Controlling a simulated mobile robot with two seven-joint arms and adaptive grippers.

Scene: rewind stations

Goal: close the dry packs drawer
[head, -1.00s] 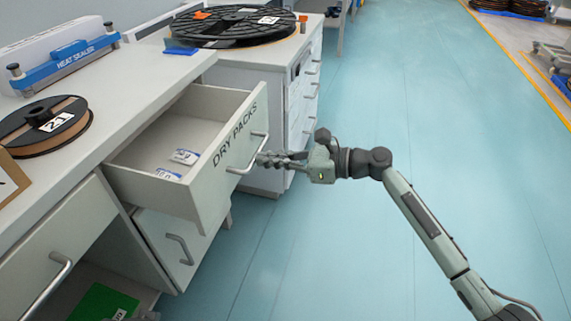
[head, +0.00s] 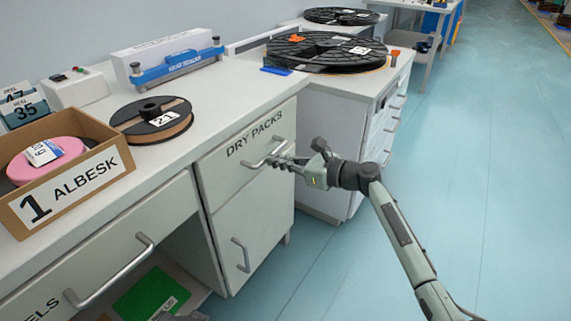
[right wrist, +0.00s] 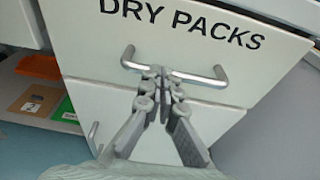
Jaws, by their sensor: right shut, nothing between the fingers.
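The dry packs drawer (head: 246,150) is in the cabinet under the counter, its front looking flush with the cabinet and its inside hidden. Its lettered front also fills the top of the right wrist view (right wrist: 190,45). My right gripper (head: 276,161) is shut and empty, its fingertips at the drawer's bar handle (head: 258,163). In the right wrist view the fingertips (right wrist: 162,74) overlap the middle of the handle (right wrist: 195,77); I cannot tell whether they touch it. A grey part at the bottom edge of the head view, perhaps my left gripper (head: 182,316), is mostly cut off.
A cabinet door (head: 255,225) is below the drawer. On the counter are a spool marked 21 (head: 130,115), a heat sealer (head: 178,66) and a cardboard box marked Albesk (head: 75,190). A large black reel (head: 315,50) lies on the unit behind. The floor at right is clear.

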